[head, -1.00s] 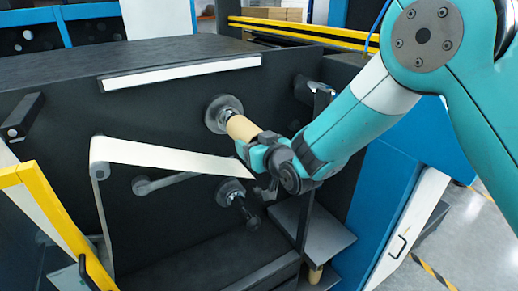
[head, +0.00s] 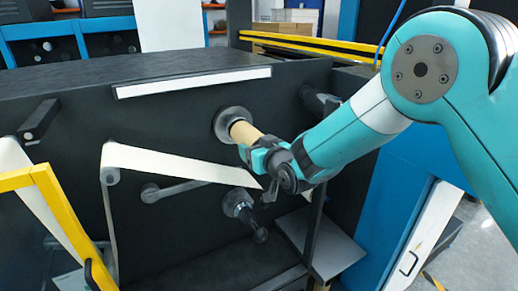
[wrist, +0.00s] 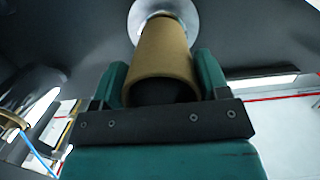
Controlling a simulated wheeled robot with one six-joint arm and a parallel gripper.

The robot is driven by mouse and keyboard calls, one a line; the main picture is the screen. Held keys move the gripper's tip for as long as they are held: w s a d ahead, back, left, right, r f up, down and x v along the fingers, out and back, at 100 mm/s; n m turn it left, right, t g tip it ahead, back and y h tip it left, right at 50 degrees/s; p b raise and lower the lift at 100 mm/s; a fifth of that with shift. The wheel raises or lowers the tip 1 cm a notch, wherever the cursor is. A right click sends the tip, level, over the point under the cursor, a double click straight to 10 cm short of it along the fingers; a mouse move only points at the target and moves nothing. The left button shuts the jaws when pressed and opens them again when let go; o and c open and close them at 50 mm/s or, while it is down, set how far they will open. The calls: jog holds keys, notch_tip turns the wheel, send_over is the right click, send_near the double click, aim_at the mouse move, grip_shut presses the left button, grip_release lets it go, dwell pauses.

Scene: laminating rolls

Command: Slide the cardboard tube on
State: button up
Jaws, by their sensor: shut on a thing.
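The tan cardboard tube (head: 243,132) is held in my gripper (head: 258,155) in front of the upper round metal hub (head: 231,120) on the dark machine panel. In the wrist view the tube (wrist: 166,52) lies between the two green fingers of my gripper (wrist: 161,82), its open near end facing the camera. Its far end meets the pale flange of the hub (wrist: 160,12). The tube looks in line with the hub. Whether it touches the flange, and the spindle inside it, I cannot tell.
A second hub with a short dark shaft (head: 240,205) sits below. A white web (head: 180,165) runs from a roller at left towards my gripper. A yellow frame (head: 40,180) stands at front left. A grey shelf (head: 325,250) is below my arm.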

jog(key=shift+w+a+r, duration=0.15)
jog(key=shift+w+r, duration=0.05)
jog(key=shift+r, duration=0.15)
jog(key=o, duration=1)
jog(key=shift+s+d+f+b, duration=0.2)
jog(key=shift+s+d+b, duration=0.05)
jog(key=shift+s+b, duration=0.2)
jog(key=s+d+g+h+b, duration=0.1)
jog(key=s+d+g, duration=0.3)
jog(key=s+d, duration=0.3)
jog(key=s+d+g+h+b, duration=0.2)
jog(key=s+d+g, duration=0.3)
jog(key=s, duration=1.2)
jog(key=s+d+r+g+h+b, duration=0.1)
jog(key=s+d+g, duration=0.3)
jog(key=s+d, duration=0.4)
jog(key=shift+s+d+h+b, duration=0.2)
jog(key=shift+s+b, duration=0.15)
jog(key=shift+s, duration=0.7)
jog(key=shift+s+d+h+b, duration=0.2)
jog(key=shift+s+b, duration=0.1)
jog(key=shift+s, duration=0.75)
